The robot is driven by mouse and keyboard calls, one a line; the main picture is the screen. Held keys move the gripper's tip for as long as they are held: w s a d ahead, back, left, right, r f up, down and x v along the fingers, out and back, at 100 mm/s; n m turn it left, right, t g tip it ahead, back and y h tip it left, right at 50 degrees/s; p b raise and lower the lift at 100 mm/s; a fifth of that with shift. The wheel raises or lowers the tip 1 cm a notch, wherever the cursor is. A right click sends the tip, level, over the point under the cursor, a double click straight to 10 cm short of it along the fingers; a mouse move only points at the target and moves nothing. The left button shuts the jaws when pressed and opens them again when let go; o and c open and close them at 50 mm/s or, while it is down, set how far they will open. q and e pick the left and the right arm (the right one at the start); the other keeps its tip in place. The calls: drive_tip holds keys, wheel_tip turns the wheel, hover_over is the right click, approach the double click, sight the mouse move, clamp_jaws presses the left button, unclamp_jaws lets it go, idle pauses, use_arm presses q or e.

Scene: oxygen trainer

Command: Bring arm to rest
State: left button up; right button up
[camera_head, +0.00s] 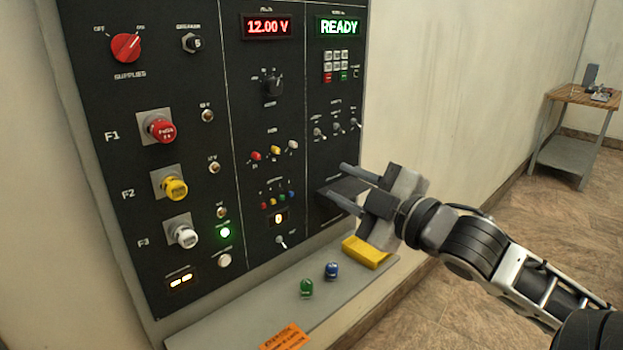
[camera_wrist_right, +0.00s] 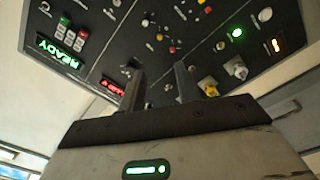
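My right gripper (camera_head: 336,180) reaches in from the right, in front of the lower right part of the black control panel (camera_head: 205,85). Its two fingers are apart with nothing between them, and they point left toward the panel. In the right wrist view the fingers (camera_wrist_right: 158,85) also stand apart and empty, with the panel beyond them. I cannot tell the exact gap between the fingertips and the panel. My left gripper is in neither view.
A grey ledge (camera_head: 235,318) below the panel bears a yellow block (camera_head: 366,252), a blue piece (camera_head: 331,271), a green piece (camera_head: 306,289) and an orange label (camera_head: 284,338). A wooden-topped side table (camera_head: 583,95) stands far right. Floor between is clear.

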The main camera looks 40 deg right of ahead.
drive_tip(key=s+a+f+m+g+h, duration=0.1)
drive_tip(key=a+f+m+g, duration=0.15)
drive_tip(key=f, duration=0.95)
drive_tip(key=s+a+f+m+g, duration=0.15)
drive_tip(key=f+m, duration=0.25)
drive_tip(key=f, duration=0.8)
drive_tip(key=s+a+f+m+g+y, duration=0.1)
drive_tip(key=s+a+f+g, duration=0.1)
drive_tip(key=s+a+f, duration=0.2)
drive_tip(key=s+a+f+m+g+y, duration=0.1)
drive_tip(key=s+a+f+m+g, duration=0.1)
drive_tip(key=a+f, duration=0.8)
drive_tip(key=shift+s+a+y, duration=0.3)
drive_tip(key=shift+s+a, duration=0.55)
drive_tip(key=shift+a, duration=0.4)
